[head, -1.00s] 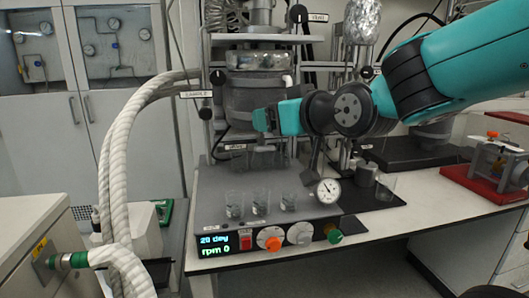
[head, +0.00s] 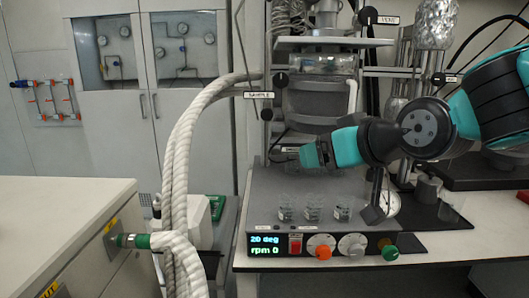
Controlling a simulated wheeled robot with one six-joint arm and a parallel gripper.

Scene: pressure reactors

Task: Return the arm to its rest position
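My arm, teal and black, reaches in from the right edge of the head view, in front of the reactor stand. My gripper (head: 311,156) is at its left end, in front of the lower part of the reactor vessel (head: 319,97) and above the control unit (head: 300,258). I see no object in it. Its fingers are small and dark here, so whether they are open or shut is not clear. The elbow and upper arm are partly cut off by the right edge.
Several small glass beakers (head: 312,207) stand on the control unit below my gripper. Thick white hoses (head: 177,160) hang left of the reactor. A white cabinet (head: 60,212) stands at the left front.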

